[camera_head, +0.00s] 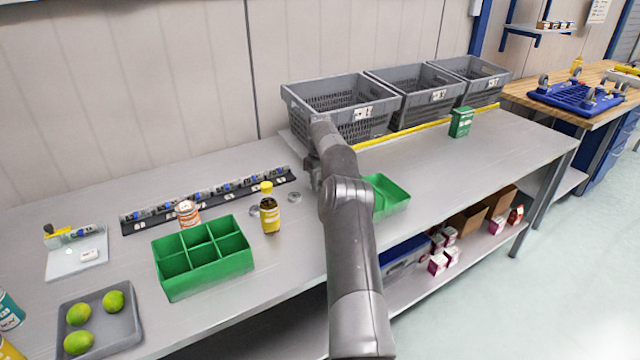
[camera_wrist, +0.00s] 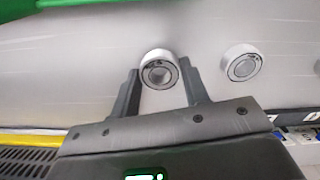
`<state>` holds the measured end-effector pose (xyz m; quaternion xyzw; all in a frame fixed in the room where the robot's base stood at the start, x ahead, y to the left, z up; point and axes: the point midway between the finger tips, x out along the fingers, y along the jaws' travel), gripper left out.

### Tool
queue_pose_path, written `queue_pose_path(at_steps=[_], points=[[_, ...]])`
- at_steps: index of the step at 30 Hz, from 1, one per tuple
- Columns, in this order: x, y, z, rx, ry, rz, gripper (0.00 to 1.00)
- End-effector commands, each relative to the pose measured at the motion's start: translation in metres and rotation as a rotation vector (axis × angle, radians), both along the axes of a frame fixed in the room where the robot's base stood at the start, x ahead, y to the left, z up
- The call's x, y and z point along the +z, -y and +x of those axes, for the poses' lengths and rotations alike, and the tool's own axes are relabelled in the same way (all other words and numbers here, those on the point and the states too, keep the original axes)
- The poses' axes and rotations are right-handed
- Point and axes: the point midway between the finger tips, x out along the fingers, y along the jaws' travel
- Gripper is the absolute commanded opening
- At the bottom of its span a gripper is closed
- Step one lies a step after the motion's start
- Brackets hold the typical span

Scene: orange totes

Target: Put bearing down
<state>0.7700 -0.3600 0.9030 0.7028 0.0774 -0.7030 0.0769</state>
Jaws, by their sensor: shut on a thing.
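My gripper (camera_wrist: 160,74) is shut on a silver ring-shaped bearing (camera_wrist: 159,54), which sits between its two dark fingers in the wrist view. I cannot tell whether this bearing touches the grey table. A second bearing (camera_wrist: 240,64) lies on the table to the right of the fingers, apart from them. Part of a third round piece shows at the right edge of the wrist view. In the head view my arm hides most of the gripper and the held bearing. Loose bearings (camera_head: 295,197) show on the table to the left of my arm.
A green tray (camera_head: 396,197) is just right of my arm, partly hidden. A yellow-capped bottle (camera_head: 270,214) and a green divided box (camera_head: 205,284) stand left. Grey crates (camera_head: 357,131) line the back behind a yellow strip.

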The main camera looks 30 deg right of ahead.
Motion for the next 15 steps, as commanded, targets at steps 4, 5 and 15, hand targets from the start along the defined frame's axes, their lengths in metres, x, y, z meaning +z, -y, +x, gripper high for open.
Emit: queue_pose_path(at_steps=[4,5,15], points=[[-0.0085,-0.0002,0.0001,0.000,0.001,0.000,0.17],[-0.0082,-0.0001,0.0001,0.000,0.001,-0.001,0.17],[-0.0110,-0.0001,0.0002,0.000,0.001,-0.001,0.48]])
